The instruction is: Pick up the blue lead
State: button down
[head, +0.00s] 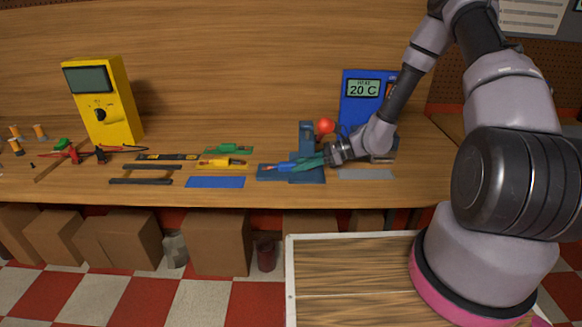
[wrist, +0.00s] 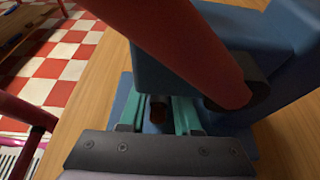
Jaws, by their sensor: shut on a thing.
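The blue lead (head: 281,167), a slim blue piece with a reddish end, lies level over the blue base of a press-like fixture (head: 306,174). My gripper (head: 301,163) reaches in from the right with its teal fingers shut on the blue lead. In the wrist view, the two teal fingers (wrist: 158,115) flank a small dark reddish-brown end. Most of the lead is hidden there by the fixture's blue body and red lever (wrist: 190,50). I cannot tell whether the lead touches the base.
The fixture's blue post and red ball knob (head: 325,126) stand close to my fingers. A blue heater box (head: 367,98) is behind my wrist. A yellow meter (head: 103,100) stands far left.

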jog(key=shift+r, duration=0.3)
dwell(0.4)
